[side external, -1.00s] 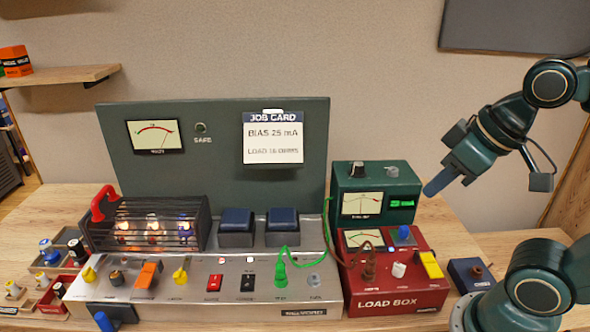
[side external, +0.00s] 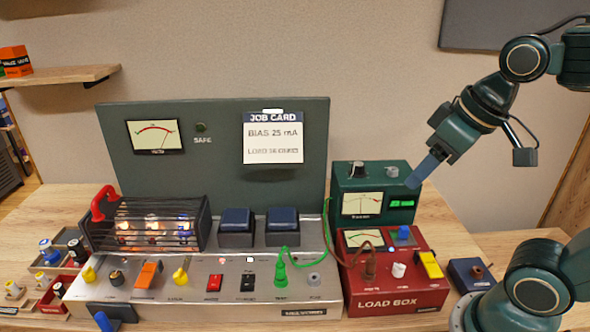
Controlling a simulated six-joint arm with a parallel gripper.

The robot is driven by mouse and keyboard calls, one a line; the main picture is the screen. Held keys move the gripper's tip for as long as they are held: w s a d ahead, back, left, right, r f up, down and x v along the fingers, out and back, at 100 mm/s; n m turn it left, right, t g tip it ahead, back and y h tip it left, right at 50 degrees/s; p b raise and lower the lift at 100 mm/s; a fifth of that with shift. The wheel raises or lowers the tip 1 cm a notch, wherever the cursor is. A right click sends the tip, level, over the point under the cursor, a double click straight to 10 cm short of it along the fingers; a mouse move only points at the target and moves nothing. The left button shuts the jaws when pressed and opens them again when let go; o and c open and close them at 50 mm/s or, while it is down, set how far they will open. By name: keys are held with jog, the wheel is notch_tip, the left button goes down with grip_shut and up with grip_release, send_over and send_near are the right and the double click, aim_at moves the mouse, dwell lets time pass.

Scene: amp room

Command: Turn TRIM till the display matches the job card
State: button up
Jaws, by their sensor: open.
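The job card (side external: 273,138) hangs on the dark green back panel and reads BIAS 25 mA, with a LOAD line in ohms below. The green box (side external: 345,185) at the right has a needle meter (side external: 362,203) and a small green-lit display (side external: 402,203), whose digits are too small to read. A black knob (side external: 356,168) and a grey knob (side external: 392,171) stand on its top. No label lets me tell which knob is TRIM. My gripper (side external: 413,184) is open and empty, its blue fingers pointing down-left, just right of the grey knob in the picture; contact cannot be told.
The red load box (side external: 400,303) sits in front, with a brown plug, a white knob and a yellow switch. A green cable (side external: 291,248) runs from the silver amp chassis (side external: 185,308). A small blue box (side external: 470,276) stands at right. Glowing tubes sit under a cage at left.

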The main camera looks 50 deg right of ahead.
jog(key=w+d+r+g, duration=0.2)
jog(key=w+d+r, duration=0.15)
jog(key=w, duration=0.45)
jog(key=m+g, duration=0.1)
jog(key=g, duration=0.2)
send_over(358, 164)
notch_tip(358, 164, down, 5)
jog(key=shift+d+f, duration=0.2)
notch_tip(358, 164, down, 14)
jog(key=shift+r, duration=0.1)
jog(key=shift+c, duration=0.2)
jog(key=c, duration=0.9)
